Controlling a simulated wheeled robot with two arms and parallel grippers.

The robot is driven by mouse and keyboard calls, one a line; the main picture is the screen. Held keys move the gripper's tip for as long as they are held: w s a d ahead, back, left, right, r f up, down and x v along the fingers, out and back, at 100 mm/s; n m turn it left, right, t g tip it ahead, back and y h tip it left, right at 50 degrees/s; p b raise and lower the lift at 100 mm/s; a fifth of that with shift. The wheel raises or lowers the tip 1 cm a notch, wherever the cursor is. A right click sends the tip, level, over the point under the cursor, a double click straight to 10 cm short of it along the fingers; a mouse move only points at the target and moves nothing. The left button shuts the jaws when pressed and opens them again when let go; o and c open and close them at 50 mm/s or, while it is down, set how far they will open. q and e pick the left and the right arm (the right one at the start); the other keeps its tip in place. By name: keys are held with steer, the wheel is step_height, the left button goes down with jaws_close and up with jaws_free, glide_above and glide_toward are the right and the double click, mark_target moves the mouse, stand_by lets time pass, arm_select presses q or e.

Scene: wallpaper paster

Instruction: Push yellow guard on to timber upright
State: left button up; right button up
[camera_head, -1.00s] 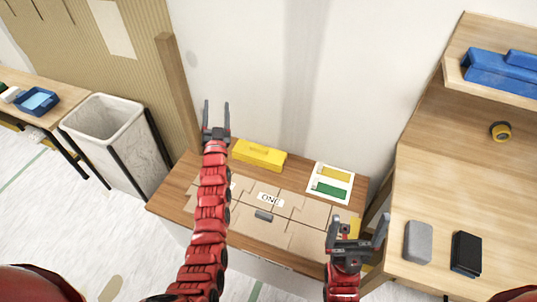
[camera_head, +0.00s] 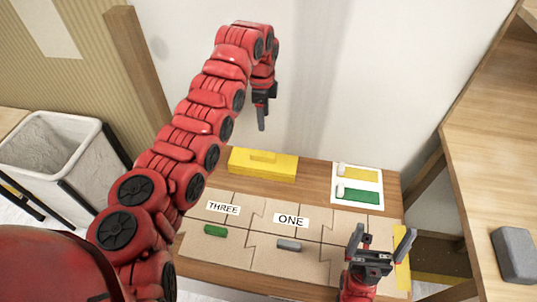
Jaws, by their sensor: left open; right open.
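The timber upright (camera_head: 138,65) is a brown post standing against the wall at the left back of the table. A long yellow block with a raised ridge (camera_head: 245,166), which looks like the yellow guard, lies at the table's back edge, apart from the upright. My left gripper (camera_head: 262,128) points down above this block, open and empty, with clear air between; its fingers are seen side-on. My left arm crosses in front of the upright's lower part. My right gripper (camera_head: 384,240) is open and empty over the table's right front, its fingers pointing up.
Interlocking cardboard panels (camera_head: 255,243) cover the table, with labels THREE and ONE and small green and grey pieces. A white card with yellow and green patches (camera_head: 371,185) lies at the back right. A bin (camera_head: 50,150) stands left, a wooden bench (camera_head: 480,150) right.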

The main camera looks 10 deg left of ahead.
arm_select(q)
glide_above(263, 154)
steer(key=f, duration=1.1)
steer(key=shift+s+d+b, duration=0.1)
steer(key=shift+s+b, duration=0.15)
steer(key=shift+b, duration=0.15)
step_height(263, 154, down, 6)
steer(key=shift+w+r+b, duration=0.1)
steer(key=shift+w+b, duration=0.05)
steer(key=shift+b, duration=0.35)
steer(key=shift+r, duration=0.1)
jaws_close()
